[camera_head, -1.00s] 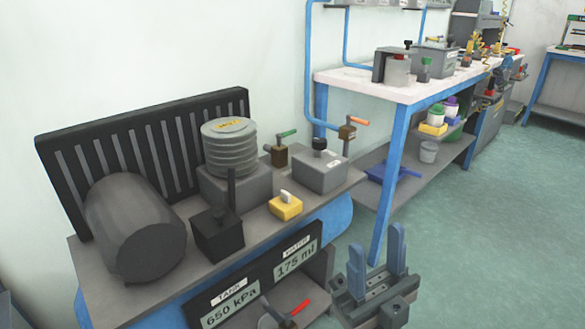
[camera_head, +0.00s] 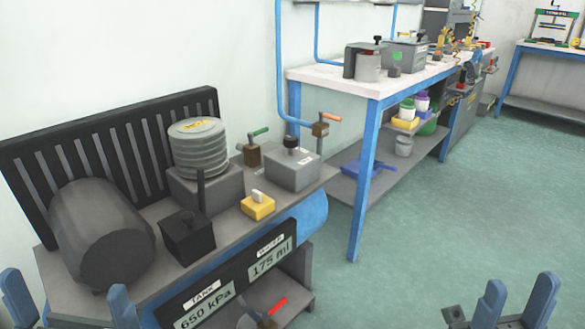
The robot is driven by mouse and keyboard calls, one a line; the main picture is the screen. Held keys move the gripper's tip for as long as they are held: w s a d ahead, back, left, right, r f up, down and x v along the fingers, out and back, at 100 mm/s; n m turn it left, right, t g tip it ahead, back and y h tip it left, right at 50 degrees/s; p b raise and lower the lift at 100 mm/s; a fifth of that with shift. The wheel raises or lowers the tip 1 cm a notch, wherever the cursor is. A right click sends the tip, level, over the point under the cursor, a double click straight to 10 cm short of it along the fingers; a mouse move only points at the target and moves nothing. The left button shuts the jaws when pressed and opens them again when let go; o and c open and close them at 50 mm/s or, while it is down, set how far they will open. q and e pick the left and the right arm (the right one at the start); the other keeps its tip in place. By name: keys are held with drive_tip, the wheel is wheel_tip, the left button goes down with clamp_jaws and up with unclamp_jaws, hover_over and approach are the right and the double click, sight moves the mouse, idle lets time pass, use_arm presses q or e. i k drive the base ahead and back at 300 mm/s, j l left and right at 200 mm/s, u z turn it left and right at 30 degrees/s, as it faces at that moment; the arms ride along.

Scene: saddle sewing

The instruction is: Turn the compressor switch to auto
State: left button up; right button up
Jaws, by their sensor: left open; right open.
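In front are a black box (camera_head: 188,238) with an upright black lever and a yellow box (camera_head: 257,207) with a small white toggle. I cannot tell from the picture which is the auto switch; no auto label is readable. My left gripper (camera_head: 70,305) is open and empty at the bottom left, in front of the motor. My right gripper (camera_head: 516,304) is open and empty at the bottom right, over the floor, far from the compressor.
A grey box with a black knob (camera_head: 292,168) and valves with green (camera_head: 252,152) and orange (camera_head: 320,130) handles stand behind. A front panel (camera_head: 263,262) reads 650 kPa and 175 ml, with a red-handled valve (camera_head: 267,310) below. A white-topped bench (camera_head: 330,80) is beyond; the floor at right is clear.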

sight(290, 141)
drive_tip(key=i+j+z, duration=0.15)
drive_tip(key=z, duration=0.3)
drive_tip(key=i+j+z, duration=0.1)
drive_tip(key=j+z, duration=0.15)
drive_tip(key=z, duration=0.15)
drive_tip(key=j+z, duration=0.25)
drive_tip(key=z, duration=0.2)
